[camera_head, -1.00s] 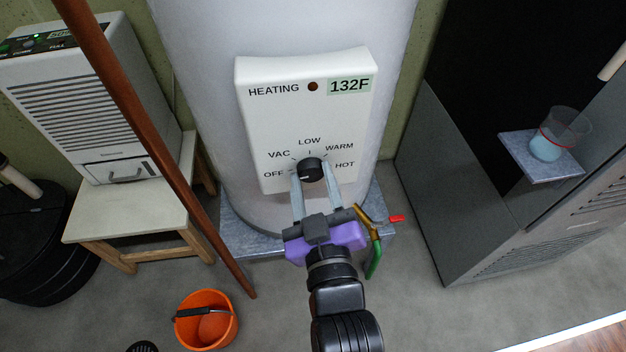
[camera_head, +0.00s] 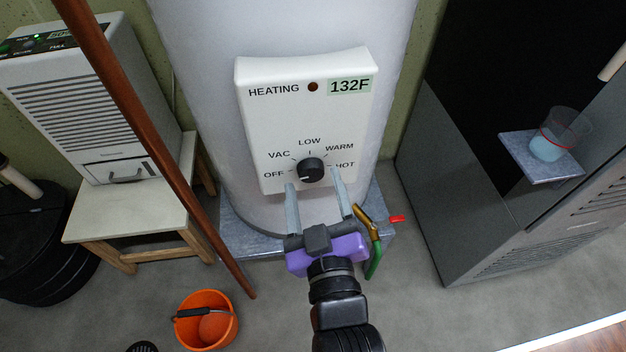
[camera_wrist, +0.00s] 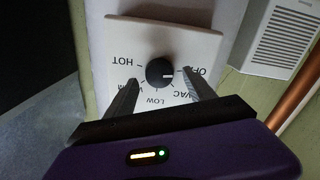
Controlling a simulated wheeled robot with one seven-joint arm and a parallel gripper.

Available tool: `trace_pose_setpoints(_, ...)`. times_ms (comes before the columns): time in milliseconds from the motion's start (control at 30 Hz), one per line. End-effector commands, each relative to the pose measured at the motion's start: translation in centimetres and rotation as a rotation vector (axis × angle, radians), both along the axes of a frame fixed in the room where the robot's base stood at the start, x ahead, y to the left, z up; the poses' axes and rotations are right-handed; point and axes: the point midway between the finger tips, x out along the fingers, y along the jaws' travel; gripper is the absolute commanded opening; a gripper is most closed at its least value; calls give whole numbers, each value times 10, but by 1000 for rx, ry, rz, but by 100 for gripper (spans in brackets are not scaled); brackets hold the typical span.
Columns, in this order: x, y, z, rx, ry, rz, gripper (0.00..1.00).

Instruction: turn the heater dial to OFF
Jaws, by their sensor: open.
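The heater dial (camera_head: 311,170) is a round black knob with a white pointer line, on a white control panel (camera_head: 262,125) marked OFF, VAC, LOW, WARM and HOT. Its pointer line lies toward the OFF label at the left. The dial also shows in the wrist view (camera_wrist: 160,72), its line toward OFF at the right. My gripper (camera_head: 313,186) is open, its two grey fingers spread wide just below the dial, one on each side. It does not appear to touch the dial. In the wrist view the fingers (camera_wrist: 163,90) stand apart with the dial beyond them.
The panel sits on a white tank (camera_head: 205,80). A brown pole (camera_head: 150,140) slants at the left, before a wooden stand (camera_head: 120,215). A green and yellow valve (camera_head: 373,245) is right of my gripper. An orange bucket (camera_head: 222,335) stands on the floor.

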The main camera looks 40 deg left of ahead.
Motion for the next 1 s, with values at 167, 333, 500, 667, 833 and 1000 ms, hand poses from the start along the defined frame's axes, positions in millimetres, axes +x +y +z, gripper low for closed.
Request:
trace_pose_setpoints(167,-19,-23,-1,-1,2,-1,63)
trace_pose_setpoints(333,-33,-39,-1,-1,1,-1,63)
trace_pose_setpoints(500,-40,-46,-1,-2,0,1,63)
trace_pose_setpoints(667,-41,-48,0,-1,0,0,63)
trace_pose_setpoints(833,-40,-47,0,-1,0,0,63)
trace_pose_setpoints(1000,-40,-47,0,-1,0,0,63)
